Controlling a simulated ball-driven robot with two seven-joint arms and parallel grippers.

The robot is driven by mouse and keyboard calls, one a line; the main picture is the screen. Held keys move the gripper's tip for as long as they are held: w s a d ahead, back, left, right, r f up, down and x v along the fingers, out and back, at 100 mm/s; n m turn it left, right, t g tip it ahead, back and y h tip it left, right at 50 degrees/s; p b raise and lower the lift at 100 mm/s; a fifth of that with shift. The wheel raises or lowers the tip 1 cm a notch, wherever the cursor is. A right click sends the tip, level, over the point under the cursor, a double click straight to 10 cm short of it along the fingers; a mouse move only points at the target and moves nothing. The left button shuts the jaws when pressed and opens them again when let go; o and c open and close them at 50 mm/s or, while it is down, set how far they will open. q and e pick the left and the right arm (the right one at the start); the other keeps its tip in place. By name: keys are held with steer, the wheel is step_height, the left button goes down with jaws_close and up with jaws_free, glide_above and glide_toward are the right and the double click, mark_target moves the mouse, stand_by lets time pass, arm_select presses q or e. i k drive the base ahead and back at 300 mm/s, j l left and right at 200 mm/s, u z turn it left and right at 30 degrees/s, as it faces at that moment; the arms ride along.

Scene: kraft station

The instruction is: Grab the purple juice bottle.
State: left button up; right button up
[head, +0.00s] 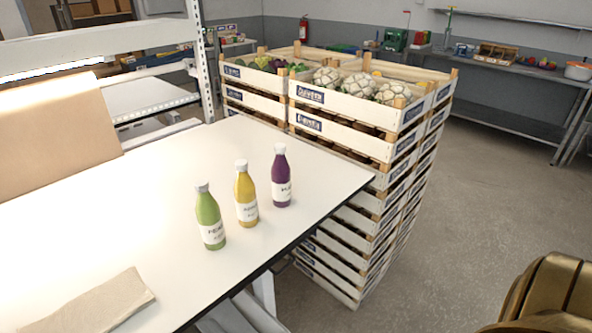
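The purple juice bottle (281,177) stands upright on the white table, near its right corner. It has a white cap and a white label. A yellow bottle (245,195) stands upright just left of it, with a small gap between them. A green bottle (209,217) stands further left and nearer. Nothing touches or hides the purple bottle.
The white table (120,225) has a dark front edge. Brown paper (90,303) lies at its near left. Tall stacked crates (352,145) with vegetables stand right behind the table corner. Open floor (480,200) lies to the right. A grey bench (500,75) stands far back.

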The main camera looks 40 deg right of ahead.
mark_target(280, 169)
steer(key=z, duration=1.1)
steer(key=l, duration=0.15)
steer(key=i+u, duration=0.05)
